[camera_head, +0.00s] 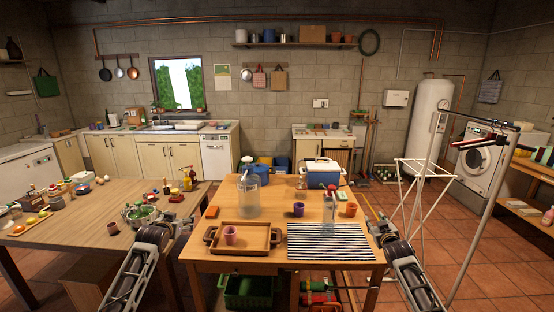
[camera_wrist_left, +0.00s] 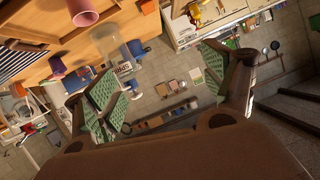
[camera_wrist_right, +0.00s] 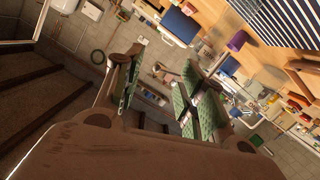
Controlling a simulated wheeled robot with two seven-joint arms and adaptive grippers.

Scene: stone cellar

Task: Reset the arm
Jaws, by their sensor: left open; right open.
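My left gripper (camera_head: 174,222) is at the gap between the wooden table on the left and the middle table, left of the wooden tray. In the left wrist view its green-padded fingers (camera_wrist_left: 158,82) stand apart with nothing between them. My right gripper (camera_head: 376,226) is near the right edge of the middle table, beside the striped mat. In the right wrist view its fingers (camera_wrist_right: 158,88) are also spread and empty. Neither gripper visibly holds anything.
The middle table bears a wooden tray (camera_head: 211,246) with a pink cup (camera_head: 230,235), a striped mat (camera_head: 330,254), a purple cup (camera_head: 298,209), a clear jar (camera_head: 248,198) and a blue-and-white cooler (camera_head: 322,176). A drying rack (camera_head: 424,185) stands at right.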

